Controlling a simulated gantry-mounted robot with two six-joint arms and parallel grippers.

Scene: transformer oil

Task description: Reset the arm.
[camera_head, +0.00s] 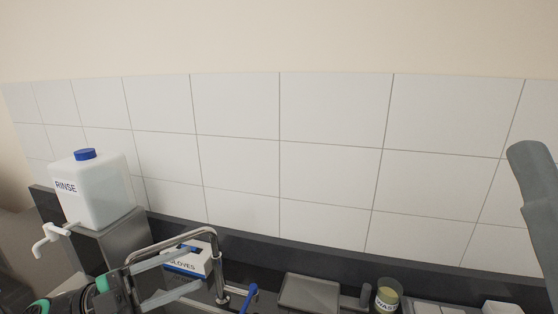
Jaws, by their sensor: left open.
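My left gripper (194,267) comes in at the lower left of the head view. Its two grey fingers are apart, with nothing seen held between them. The fingers appear in front of the glove box and beside the curved metal tap. A long grey part of mine stands at the right edge of the view. My right gripper does not show.
A white RINSE container (97,190) with a blue cap and white spout stands on a grey stand (122,240) at left. A curved metal tap (215,252), GLOVES box (186,262), grey tray (309,292) and WASTE-like labelled cup (387,295) line the counter below the tiled wall.

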